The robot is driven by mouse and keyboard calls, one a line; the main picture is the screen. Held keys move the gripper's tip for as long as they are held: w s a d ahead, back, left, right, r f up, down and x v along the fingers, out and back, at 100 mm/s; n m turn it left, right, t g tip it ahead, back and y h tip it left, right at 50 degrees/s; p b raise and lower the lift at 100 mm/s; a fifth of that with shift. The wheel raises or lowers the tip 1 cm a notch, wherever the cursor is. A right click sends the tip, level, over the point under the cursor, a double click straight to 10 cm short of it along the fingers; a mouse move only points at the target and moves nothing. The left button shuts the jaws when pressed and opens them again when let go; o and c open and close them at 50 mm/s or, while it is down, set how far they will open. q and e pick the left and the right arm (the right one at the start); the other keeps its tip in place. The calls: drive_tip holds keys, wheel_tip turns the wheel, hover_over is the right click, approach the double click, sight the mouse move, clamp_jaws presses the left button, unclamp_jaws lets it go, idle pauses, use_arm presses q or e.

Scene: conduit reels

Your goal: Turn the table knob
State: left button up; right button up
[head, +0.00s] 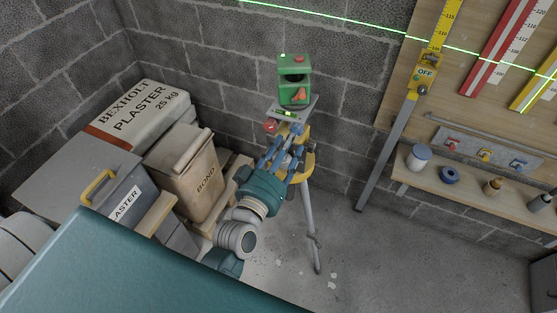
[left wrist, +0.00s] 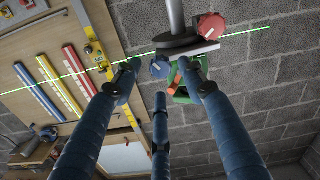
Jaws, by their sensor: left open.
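A green laser level (head: 294,80) stands on a small grey tilting table (head: 297,110) on top of a tripod (head: 308,205). A red round knob (head: 271,127) sits at the table's left edge in the head view; it also shows in the left wrist view (left wrist: 211,27). A small blue round knob-like part (left wrist: 160,69) shows under the table between my fingertips in the left wrist view. I cannot tell which is the table knob. My left gripper (head: 281,142) is open just below the table, its fingers around the blue part, contact unclear. My right gripper is not in view.
Plaster bags (head: 143,113), a bond bag (head: 190,170) and a grey bucket (head: 115,196) crowd the left. A yellow-topped measuring staff (head: 391,150) leans at the right by a shelf (head: 470,190) with jars. A green laser line crosses the wall. Bare floor lies right of the tripod.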

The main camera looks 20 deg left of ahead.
use_arm(q)
drive_tip(key=s, duration=0.8)
drive_tip(key=shift+s+a, duration=0.15)
drive_tip(key=shift+s, duration=0.2)
drive_tip(key=s+d+f+m+g, duration=0.1)
drive_tip(key=s+f+g, duration=0.25)
drive_tip(key=f, duration=0.95)
drive_tip(key=s+d+f+m+g+h, duration=0.1)
drive_tip(key=s+f+g, duration=0.25)
drive_tip(key=f, duration=0.95)
drive_tip(key=s+d+f+m+g, duration=0.15)
drive_tip(key=s+f, duration=0.25)
drive_tip(key=f, duration=0.9)
drive_tip(key=s+a+f+m+g, duration=0.1)
drive_tip(key=s+a+f+g, duration=0.3)
drive_tip(key=s+f, duration=0.5)
drive_tip(key=s+a+f+m+g+y, duration=0.1)
drive_tip(key=s+a+f+g, duration=0.3)
drive_tip(key=s+f, duration=0.5)
drive_tip(key=s+a, duration=0.1)
drive_tip(key=s, duration=0.6)
drive_tip(key=shift+s+a+y, duration=0.2)
drive_tip(key=shift+y, duration=0.1)
drive_tip(key=shift+g, duration=0.25)
